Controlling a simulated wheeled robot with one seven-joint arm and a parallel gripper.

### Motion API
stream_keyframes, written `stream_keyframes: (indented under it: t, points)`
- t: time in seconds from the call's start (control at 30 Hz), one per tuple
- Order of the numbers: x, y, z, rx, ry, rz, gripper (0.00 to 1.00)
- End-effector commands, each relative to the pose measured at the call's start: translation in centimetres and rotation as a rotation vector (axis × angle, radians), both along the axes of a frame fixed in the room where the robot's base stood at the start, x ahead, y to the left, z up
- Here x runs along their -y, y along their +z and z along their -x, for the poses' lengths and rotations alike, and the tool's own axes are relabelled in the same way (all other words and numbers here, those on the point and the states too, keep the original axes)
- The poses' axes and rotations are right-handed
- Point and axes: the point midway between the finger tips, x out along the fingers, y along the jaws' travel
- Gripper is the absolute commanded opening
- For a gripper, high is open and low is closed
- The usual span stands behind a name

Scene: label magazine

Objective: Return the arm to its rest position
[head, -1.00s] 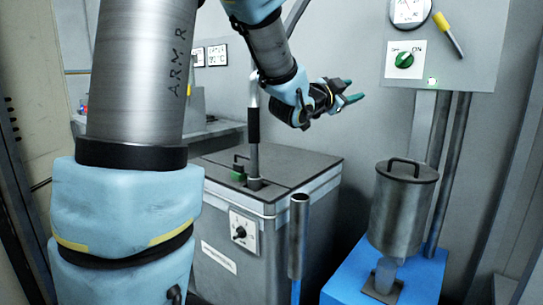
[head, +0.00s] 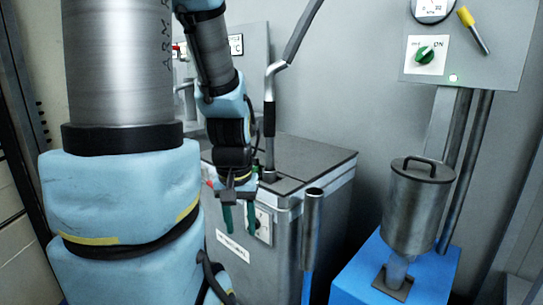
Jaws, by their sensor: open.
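My gripper (head: 238,218) hangs from my arm left of the picture's middle, with its green-tipped fingers pointing down. The fingers are apart and nothing shows between them. It is in front of the grey box-shaped machine (head: 272,272) and covers part of its front and the dial there. My upper arm stands large at the left and hides what is behind it.
A lever with a black grip (head: 269,120) rises from the machine's top. A dark post (head: 311,230) stands before it. At right, a lidded metal canister (head: 417,208) is above a blue stand (head: 367,268). A wall panel has a green switch (head: 425,54) and a yellow-handled lever (head: 467,17).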

Motion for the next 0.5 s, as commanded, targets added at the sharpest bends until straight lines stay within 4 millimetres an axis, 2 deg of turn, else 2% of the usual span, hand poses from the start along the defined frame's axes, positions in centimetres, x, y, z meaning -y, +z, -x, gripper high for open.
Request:
stream_keyframes:
  t: [0.03,0.17,0.4,0.5]
  points:
    - [0.0,2.2,0.0,0.000,-0.001,0.000,0.46]
    - [0.0,5.3,0.0,0.001,-0.003,0.000,0.46]
    - [0.0,12.5,-0.1,0.003,-0.004,-0.001,0.46]
    - [0.0,15.0,-0.1,0.003,-0.005,-0.001,0.46]
